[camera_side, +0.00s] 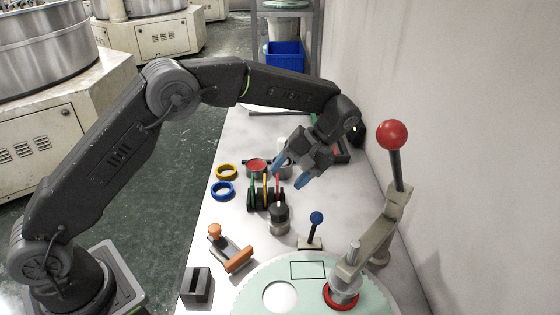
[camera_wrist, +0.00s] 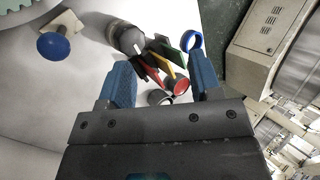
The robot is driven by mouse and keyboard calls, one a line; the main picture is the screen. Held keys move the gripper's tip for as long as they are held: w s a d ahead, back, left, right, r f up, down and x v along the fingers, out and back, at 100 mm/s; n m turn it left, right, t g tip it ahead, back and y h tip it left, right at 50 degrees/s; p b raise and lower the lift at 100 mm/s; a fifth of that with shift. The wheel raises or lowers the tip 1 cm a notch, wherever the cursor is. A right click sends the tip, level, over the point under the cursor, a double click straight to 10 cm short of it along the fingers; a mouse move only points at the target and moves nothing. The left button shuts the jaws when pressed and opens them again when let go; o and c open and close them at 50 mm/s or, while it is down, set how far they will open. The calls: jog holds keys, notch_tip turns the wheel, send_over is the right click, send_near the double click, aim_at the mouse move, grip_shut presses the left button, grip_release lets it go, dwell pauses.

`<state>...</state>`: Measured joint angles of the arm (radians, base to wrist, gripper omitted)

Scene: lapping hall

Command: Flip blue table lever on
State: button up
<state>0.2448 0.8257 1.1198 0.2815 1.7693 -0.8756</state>
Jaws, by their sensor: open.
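The blue-knobbed lever (camera_side: 316,219) stands on a small pale base on the white table, just behind the round pale green plate. Its stem looks near upright, leaning slightly right in the side view. In the wrist view the blue knob (camera_wrist: 53,46) is at the upper left, seen from above, with its base beside it. My gripper (camera_side: 290,177) has blue fingertips spread apart and nothing between them. It is above the table, behind and higher than the lever, over the rack of coloured cards. In the wrist view my gripper's fingers (camera_wrist: 160,84) are apart, with the lever outside them to the left.
The card rack (camera_side: 266,197) and a grey-black cylinder (camera_side: 279,219) stand behind the lever. A tall red-ball lever (camera_side: 392,135) rises at the right near the wall. An orange-handled tool (camera_side: 238,260), a blue ring (camera_side: 222,191) and a yellow ring (camera_side: 227,172) lie left.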

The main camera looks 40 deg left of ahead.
jog(key=shift+s+a+r, duration=0.1)
jog(key=shift+a+r, duration=0.35)
jog(key=shift+a, duration=0.3)
jog(key=shift+s+a+r, duration=0.1)
jog(key=shift+a+r, duration=0.35)
jog(key=shift+a, duration=0.25)
